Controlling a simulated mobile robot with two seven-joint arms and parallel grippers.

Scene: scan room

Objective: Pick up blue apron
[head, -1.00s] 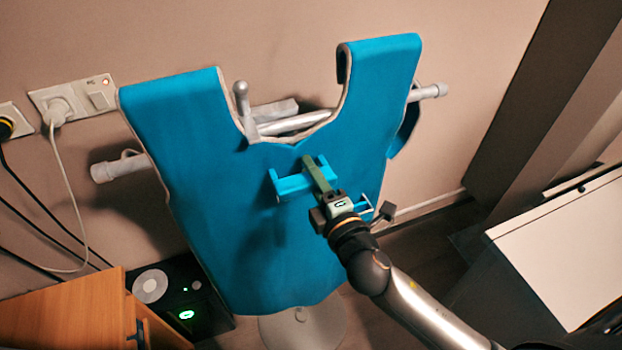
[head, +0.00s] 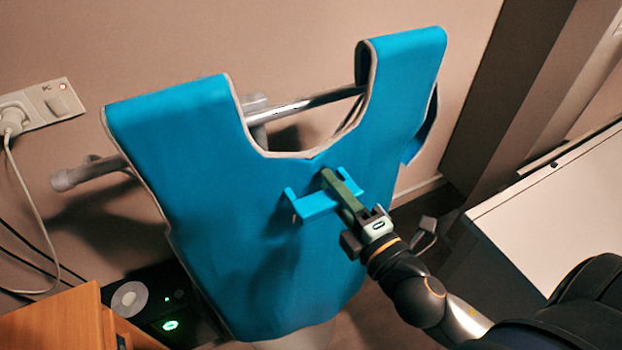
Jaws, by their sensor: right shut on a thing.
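The blue apron (head: 230,190) has grey edging and a deep neck cut-out. Its two shoulder parts are up at the level of a grey rail, and its body hangs down in front of the rail and stand. My right gripper (head: 338,190) is at the front middle of the apron, shut on a light-blue handle (head: 318,203) that stands out from the apron's front. My right arm comes in from the lower right. My left gripper is not in view.
The grey rail (head: 315,101) runs behind the apron near the wall. A wall socket with a plug (head: 35,108) is at left. A wooden cabinet (head: 50,320) and a black device with a green light (head: 165,310) are lower left. A white-topped surface (head: 550,205) is at right.

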